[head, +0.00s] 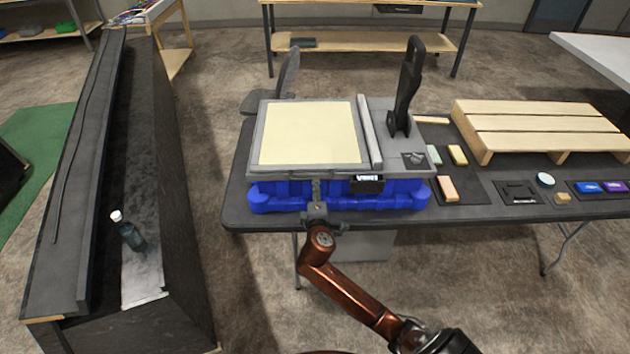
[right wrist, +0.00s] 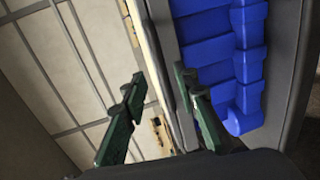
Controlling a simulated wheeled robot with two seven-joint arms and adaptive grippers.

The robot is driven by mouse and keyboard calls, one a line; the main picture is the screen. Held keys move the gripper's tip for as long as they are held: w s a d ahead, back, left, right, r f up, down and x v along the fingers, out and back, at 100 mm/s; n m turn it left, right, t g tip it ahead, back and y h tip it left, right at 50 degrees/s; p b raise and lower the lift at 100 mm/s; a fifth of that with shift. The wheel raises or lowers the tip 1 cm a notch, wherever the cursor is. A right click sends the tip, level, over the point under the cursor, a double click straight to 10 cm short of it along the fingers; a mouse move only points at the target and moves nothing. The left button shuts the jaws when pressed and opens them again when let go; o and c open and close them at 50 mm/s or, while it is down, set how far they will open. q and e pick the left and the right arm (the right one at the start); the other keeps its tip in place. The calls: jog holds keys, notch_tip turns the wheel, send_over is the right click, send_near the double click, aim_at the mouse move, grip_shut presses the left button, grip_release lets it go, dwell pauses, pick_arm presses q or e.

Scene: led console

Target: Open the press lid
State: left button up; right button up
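The press stands on the near left part of a dark table. Its flat grey-framed lid (head: 258,145) has a cream panel and lies level, over a blue base (head: 285,198). The blue base also shows in the right wrist view (right wrist: 212,65). My right gripper (head: 316,190) is at the front edge of the press, near its middle. In the right wrist view its two dark green fingers (right wrist: 158,88) are apart, with the press's front edge between them. I cannot tell whether they touch it. My left gripper is not in view.
A black upright handle (head: 407,85) rises at the press's right. Sponges (head: 447,188), small blocks and a wooden pallet (head: 540,125) occupy the table's right side. A dark bench with a bottle (head: 130,232) stands left. The floor between bench and table is clear.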

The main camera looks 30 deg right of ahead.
jog(key=b+x, duration=0.1)
jog(key=x, duration=0.6)
jog(key=shift+w+d, duration=0.1)
jog(key=shift+w, duration=0.1)
jog(key=shift+c, duration=0.4)
jog(key=shift+f, duration=0.1)
grip_shut()
